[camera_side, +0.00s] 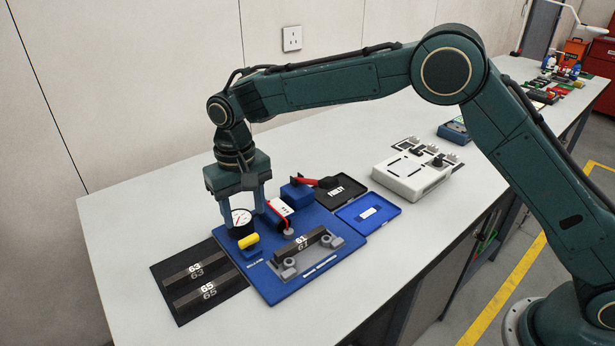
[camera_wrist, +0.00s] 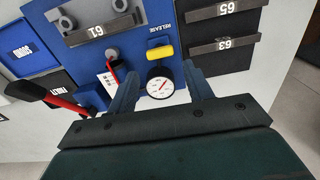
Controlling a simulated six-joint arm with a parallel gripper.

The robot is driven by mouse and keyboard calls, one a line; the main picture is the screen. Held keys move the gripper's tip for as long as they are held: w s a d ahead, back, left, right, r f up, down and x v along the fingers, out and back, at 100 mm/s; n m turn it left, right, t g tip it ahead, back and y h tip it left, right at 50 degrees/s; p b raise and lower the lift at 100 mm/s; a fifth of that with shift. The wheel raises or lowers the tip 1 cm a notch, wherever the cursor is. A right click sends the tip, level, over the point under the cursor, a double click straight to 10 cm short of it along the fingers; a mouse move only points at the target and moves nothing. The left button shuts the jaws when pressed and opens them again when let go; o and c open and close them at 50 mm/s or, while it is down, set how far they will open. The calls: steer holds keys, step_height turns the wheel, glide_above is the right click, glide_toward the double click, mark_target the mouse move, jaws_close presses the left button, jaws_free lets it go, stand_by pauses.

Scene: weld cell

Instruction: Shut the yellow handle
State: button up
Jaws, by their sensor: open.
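The yellow handle (camera_side: 249,240) sits at the left edge of the blue fixture board (camera_side: 285,291), beside a round white dial gauge (camera_side: 241,217). In the wrist view the yellow handle (camera_wrist: 160,53) lies crosswise just beyond the gauge (camera_wrist: 160,87), near the word RELEASE. My gripper (camera_side: 241,209) points down over the gauge, its fingers apart and empty. In the wrist view the fingers of my gripper (camera_wrist: 163,85) stand on either side of the gauge, with the handle past their tips. I cannot tell whether the fingers touch anything.
A bar marked 61 (camera_side: 300,243) sits in a clamp on the board. Bars marked 63 (camera_side: 195,267) and 65 (camera_side: 208,289) lie on a black mat at left. A red lever (camera_side: 315,182), blue tray (camera_side: 368,213) and white control box (camera_side: 411,177) stand right.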

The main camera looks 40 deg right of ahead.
step_height(320, 180, up, 7)
steer(key=shift+r, duration=0.15)
stand_by(0.4)
steer(key=s+d+r+t, duration=0.3)
steer(key=s+d+r, duration=1.05)
steer(key=d, duration=0.35)
steer(key=s+d+f+t, duration=0.1)
steer(key=s+d+f, duration=0.2)
steer(key=s, duration=0.7)
steer(key=s+d+f+t, duration=0.1)
steer(key=s+d+f, duration=0.2)
steer(key=s, duration=0.7)
steer(key=shift+s+d+t, duration=0.15)
steer(key=shift+d+t, duration=0.15)
steer(key=shift+d, duration=0.8)
